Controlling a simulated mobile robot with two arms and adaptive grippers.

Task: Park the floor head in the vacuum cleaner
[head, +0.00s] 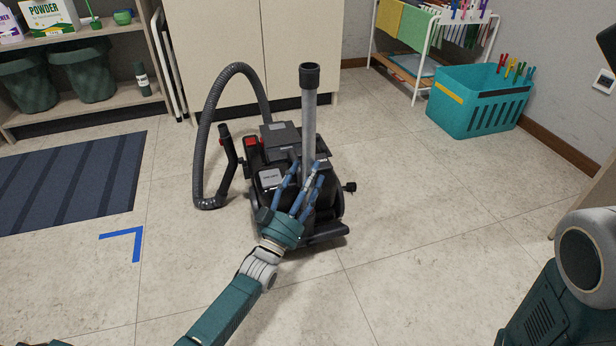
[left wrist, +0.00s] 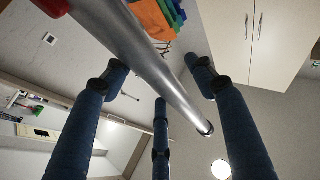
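The black vacuum cleaner (head: 277,178) stands on the tiled floor in the middle of the head view. A grey tube (head: 309,120) with a black collar on top rises upright at its near right side. A dark flat bar (head: 318,233) lies low at the machine's front; I cannot tell whether it is the floor head. My left gripper (head: 308,170) has its long blue fingers spread in front of the machine, beside the tube's lower part. In the left wrist view the tube (left wrist: 155,65) crosses close between the straight, open fingers. My right gripper is not in view.
The black hose (head: 201,130) loops up left of the machine, with its handle (head: 228,158) beside it. A teal basket (head: 480,105) and a drying rack (head: 417,50) stand back right. A dark striped mat (head: 70,180) lies left. The floor around the machine is mostly clear.

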